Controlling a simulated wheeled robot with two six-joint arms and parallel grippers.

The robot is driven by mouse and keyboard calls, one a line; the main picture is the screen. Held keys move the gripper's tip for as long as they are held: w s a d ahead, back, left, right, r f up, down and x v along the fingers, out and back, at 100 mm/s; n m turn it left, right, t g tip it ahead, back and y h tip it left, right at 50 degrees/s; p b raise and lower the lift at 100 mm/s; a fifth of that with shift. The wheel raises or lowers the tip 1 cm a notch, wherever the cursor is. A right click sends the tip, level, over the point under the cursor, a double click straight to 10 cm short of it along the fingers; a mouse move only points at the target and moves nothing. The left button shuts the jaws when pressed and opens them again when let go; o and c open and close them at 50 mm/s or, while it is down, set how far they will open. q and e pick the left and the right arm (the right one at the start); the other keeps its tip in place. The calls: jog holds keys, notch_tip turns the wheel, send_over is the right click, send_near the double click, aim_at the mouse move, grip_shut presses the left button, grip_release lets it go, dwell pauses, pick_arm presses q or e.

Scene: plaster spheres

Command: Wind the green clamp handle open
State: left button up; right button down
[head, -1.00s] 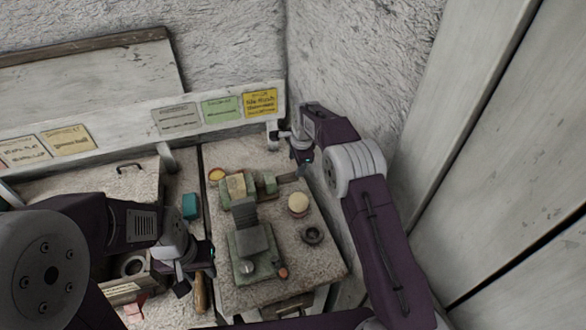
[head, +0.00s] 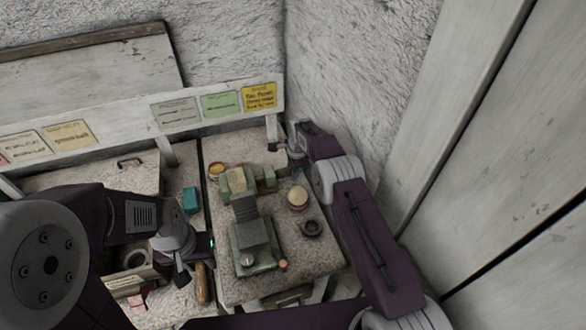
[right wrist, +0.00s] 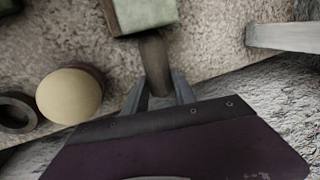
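In the right wrist view the handle (right wrist: 154,62) comes out of a green block (right wrist: 146,14). My right gripper (head: 293,172) is at the handle's outer end; in the right wrist view its fingers (right wrist: 160,90) lie on either side of the handle, seemingly with slight gaps. My left gripper (head: 196,262) is left of the clamp, apart from it; its finger gap is unclear.
A cream ball (head: 297,197) on a dark stand and a dark ring (head: 311,229) lie right of the clamp. A teal block (head: 191,200) and a wooden-handled tool (head: 202,285) lie to its left. The rough wall (head: 350,90) is close beside my right arm.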

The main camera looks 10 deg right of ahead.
jog(key=shift+t+b, duration=0.45)
jog(key=shift+t, duration=0.15)
jog(key=t+b, duration=0.1)
jog(key=b, duration=0.1)
jog(key=f+t+b, duration=0.1)
jog(key=b, duration=0.2)
jog(key=shift+s+y, duration=0.2)
jog(key=shift+y, duration=0.1)
jog(key=shift+r+t+b, duration=0.35)
jog(key=shift+t+b, duration=0.05)
jog(key=shift+b, duration=0.15)
jog(key=shift+r, duration=0.1)
jog(key=c, duration=1)
grip_release()
jog(key=shift+s, duration=0.1)
